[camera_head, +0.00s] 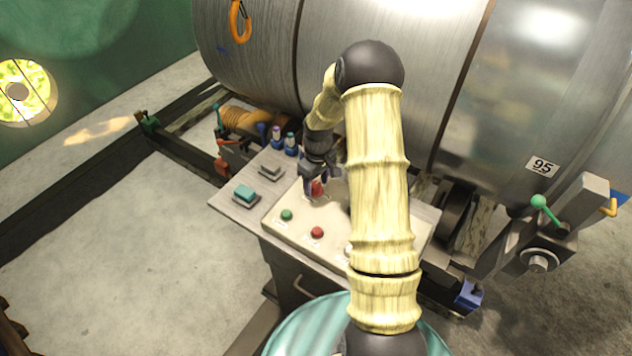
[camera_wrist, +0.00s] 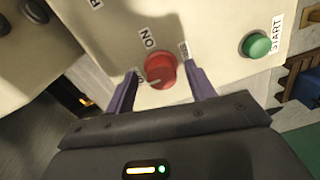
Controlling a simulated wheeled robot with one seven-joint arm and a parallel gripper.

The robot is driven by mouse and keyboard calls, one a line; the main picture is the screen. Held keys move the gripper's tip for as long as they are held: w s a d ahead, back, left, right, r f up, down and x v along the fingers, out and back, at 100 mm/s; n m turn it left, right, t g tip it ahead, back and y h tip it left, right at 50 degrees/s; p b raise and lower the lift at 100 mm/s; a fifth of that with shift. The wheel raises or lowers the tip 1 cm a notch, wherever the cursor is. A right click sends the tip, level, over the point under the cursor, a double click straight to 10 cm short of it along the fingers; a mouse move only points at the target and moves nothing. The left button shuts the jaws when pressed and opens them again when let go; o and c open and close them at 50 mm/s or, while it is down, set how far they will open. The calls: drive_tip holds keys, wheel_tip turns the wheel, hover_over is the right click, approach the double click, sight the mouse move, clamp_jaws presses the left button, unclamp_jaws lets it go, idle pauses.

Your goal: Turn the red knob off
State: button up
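The red knob (camera_wrist: 160,70) sits on the cream control panel (camera_wrist: 215,18), with an "ON" label beside it and a second label partly hidden by a finger. A pale pointer mark shows on the knob's lower edge in the wrist view. My gripper (camera_wrist: 160,82) is open, its two purple fingers on either side of the knob. Small gaps seem to show between fingers and knob; I cannot tell whether either touches. In the head view the knob (camera_head: 317,188) shows just below my gripper (camera_head: 314,183), partly covered by it.
A green START button (camera_wrist: 256,45) is near the knob; it also shows in the head view (camera_head: 287,215). A red button (camera_head: 317,232) is on the same panel. A large metal drum (camera_head: 400,60) stands behind.

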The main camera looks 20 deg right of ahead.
sight(316, 184)
drive_tip(key=shift+r, duration=0.1)
wheel_tip(316, 184, up, 17)
drive_tip(key=b, duration=0.2)
drive_tip(key=shift+w+d, duration=0.15)
drive_tip(key=shift+d, duration=0.15)
drive_tip(key=shift+r, duration=0.1)
idle(0.5)
drive_tip(key=s+a+f+m+t, duration=0.1)
drive_tip(key=s+a+m, duration=0.1)
drive_tip(key=s+a, duration=0.4)
drive_tip(key=s+a+f+m+t, duration=0.1)
drive_tip(key=s+a, duration=0.5)
drive_tip(key=s, duration=0.8)
drive_tip(key=shift+s+f+m+t, duration=0.25)
drive_tip(key=shift+m+t, duration=0.15)
drive_tip(key=shift+m, duration=0.4)
